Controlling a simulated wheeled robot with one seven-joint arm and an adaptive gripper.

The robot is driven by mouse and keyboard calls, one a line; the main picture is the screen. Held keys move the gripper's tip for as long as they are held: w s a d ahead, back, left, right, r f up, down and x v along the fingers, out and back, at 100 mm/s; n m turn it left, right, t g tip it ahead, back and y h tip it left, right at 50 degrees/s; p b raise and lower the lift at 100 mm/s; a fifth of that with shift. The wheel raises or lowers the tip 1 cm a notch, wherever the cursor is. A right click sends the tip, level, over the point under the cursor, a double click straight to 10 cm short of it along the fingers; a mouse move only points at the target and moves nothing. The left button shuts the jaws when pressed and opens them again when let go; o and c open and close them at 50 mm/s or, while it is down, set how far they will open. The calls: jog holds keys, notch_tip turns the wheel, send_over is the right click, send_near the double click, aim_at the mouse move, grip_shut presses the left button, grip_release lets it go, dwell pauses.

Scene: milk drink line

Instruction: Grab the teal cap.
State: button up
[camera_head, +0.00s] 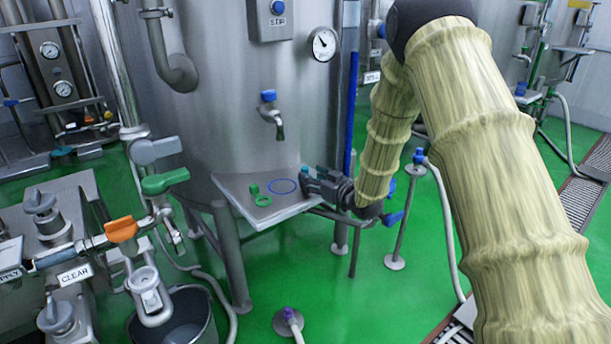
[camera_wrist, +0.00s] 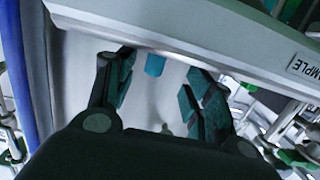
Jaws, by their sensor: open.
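The teal cap (camera_wrist: 155,64) shows in the wrist view as a small teal cylinder between my gripper's fingers, beside a grey metal edge. My gripper (camera_wrist: 153,84) is open, with dark fingers and teal pads on either side of the cap. A clear gap shows on both sides. In the head view my gripper (camera_head: 309,183) reaches in low from the right, at the right end of the metal shelf (camera_head: 238,192). Small teal spots show at its fingertips there; I cannot tell which is the cap and which a pad.
A green ring-shaped part (camera_head: 259,196) and a blue ring (camera_head: 283,186) lie on the shelf. A tap (camera_head: 273,122) sticks out of the big steel tank (camera_head: 225,85) above. Valves with coloured handles (camera_head: 121,229) and a bucket (camera_head: 192,322) stand at left.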

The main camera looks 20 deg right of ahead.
aim_at(307, 172)
jog(key=shift+d+r+x, duration=0.15)
jog(key=shift+x, duration=1.2)
jog(key=shift+d+r+x, duration=0.1)
jog(key=shift+r+x, duration=0.05)
jog(key=shift+x, duration=1.2)
jog(key=shift+w, duration=0.15)
jog(key=shift+c, duration=0.2)
grip_shut()
